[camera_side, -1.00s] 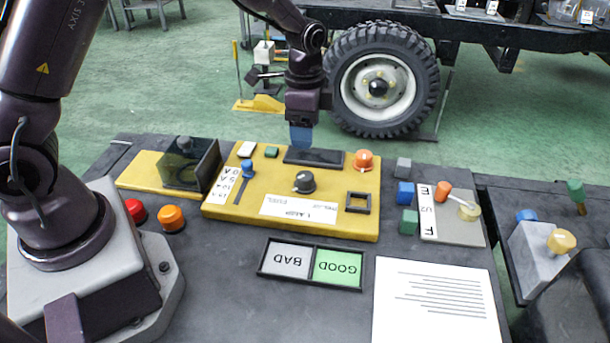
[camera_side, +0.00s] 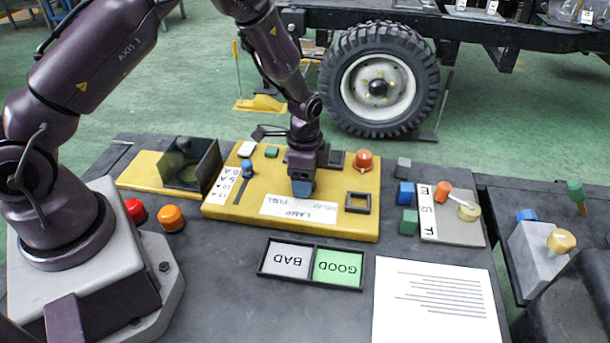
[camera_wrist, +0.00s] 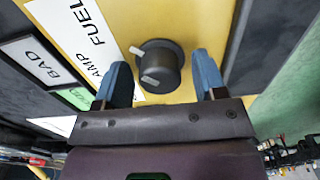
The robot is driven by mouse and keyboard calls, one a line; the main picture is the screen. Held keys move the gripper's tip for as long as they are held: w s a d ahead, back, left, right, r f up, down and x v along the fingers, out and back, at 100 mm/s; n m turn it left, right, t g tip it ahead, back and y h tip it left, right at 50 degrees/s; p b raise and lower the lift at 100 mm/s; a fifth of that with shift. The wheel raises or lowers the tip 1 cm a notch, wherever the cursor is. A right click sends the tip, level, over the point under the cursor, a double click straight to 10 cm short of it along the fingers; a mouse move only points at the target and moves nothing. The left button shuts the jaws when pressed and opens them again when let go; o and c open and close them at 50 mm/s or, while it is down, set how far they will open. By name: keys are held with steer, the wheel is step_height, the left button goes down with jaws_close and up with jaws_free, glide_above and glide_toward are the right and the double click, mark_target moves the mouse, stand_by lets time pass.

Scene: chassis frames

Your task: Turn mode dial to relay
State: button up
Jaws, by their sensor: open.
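A dark round dial (camera_wrist: 160,66) with a pale pointer mark sits on the yellow panel (camera_side: 225,212), beside a white label (camera_wrist: 72,40) that reads partly "AMP" and "FUEL". In the side view my gripper (camera_side: 302,187) is low over the panel's middle and hides the dial. I cannot read the word relay anywhere.
A slider with a blue knob (camera_side: 247,168) is to the left on the panel. An orange knob (camera_side: 363,161) and a dark square frame (camera_side: 358,202) are to the right. The BAD and GOOD tray (camera_side: 312,288) lies in front. A dark box (camera_side: 205,162) stands at left.

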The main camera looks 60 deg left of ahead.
steer(key=c, duration=0.9)
steer(key=shift+n, duration=0.3)
steer(key=n, duration=1.3)
steer(key=shift+n, duration=2.1)
